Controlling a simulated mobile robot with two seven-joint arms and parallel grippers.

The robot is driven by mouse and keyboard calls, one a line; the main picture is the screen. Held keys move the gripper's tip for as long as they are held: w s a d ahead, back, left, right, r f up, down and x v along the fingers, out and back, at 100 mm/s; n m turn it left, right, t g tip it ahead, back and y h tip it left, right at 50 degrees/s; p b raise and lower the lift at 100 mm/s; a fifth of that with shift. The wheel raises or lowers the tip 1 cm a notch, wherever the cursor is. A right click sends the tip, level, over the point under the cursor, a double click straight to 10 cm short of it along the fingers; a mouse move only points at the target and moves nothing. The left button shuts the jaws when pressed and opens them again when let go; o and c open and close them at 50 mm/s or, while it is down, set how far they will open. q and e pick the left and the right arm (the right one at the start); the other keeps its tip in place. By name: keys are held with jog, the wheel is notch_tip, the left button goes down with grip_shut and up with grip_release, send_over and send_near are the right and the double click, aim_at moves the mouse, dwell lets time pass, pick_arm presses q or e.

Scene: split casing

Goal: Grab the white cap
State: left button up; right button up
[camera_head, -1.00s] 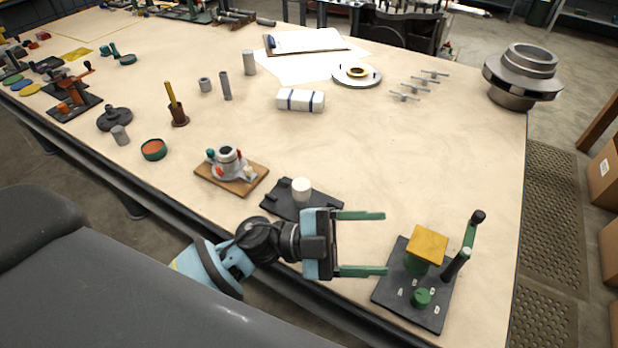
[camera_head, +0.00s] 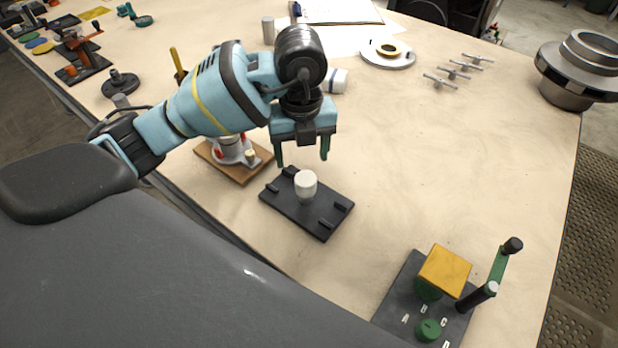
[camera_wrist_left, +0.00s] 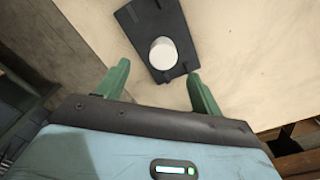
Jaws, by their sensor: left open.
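The white cap (camera_head: 306,184) is a short white cylinder standing on a black rectangular plate (camera_head: 328,222) with small raised blocks near its edges. My left gripper (camera_head: 302,160) is open and empty, fingers pointing down, above and slightly behind the cap in the head view. In the left wrist view the cap (camera_wrist_left: 163,53) and plate (camera_wrist_left: 141,17) lie beyond the two green fingertips (camera_wrist_left: 158,82), roughly centred between them. The fingers do not touch the cap. My right gripper is not seen.
A wooden board (camera_head: 243,172) with a red-and-white fitting stands close left of the plate, partly behind my left arm. A black base (camera_head: 400,290) with a yellow block and green lever is at the front right. The table right of the plate is clear.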

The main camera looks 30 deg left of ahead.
aim_at(305, 177)
pick_arm(q)
jog(key=shift+f, duration=0.3)
notch_tip(305, 177, down, 2)
jog(key=shift+f, duration=0.1)
jog(key=f, duration=0.4)
jog(key=shift+w+d, duration=0.15)
jog(key=shift+w, duration=0.1)
jog(key=shift+f, duration=0.5)
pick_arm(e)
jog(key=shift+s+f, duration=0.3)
pick_arm(q)
jog(key=shift+c, duration=0.5)
jog(key=c, duration=0.9)
jog(key=shift+r, duration=0.15)
jog(key=shift+c, duration=0.3)
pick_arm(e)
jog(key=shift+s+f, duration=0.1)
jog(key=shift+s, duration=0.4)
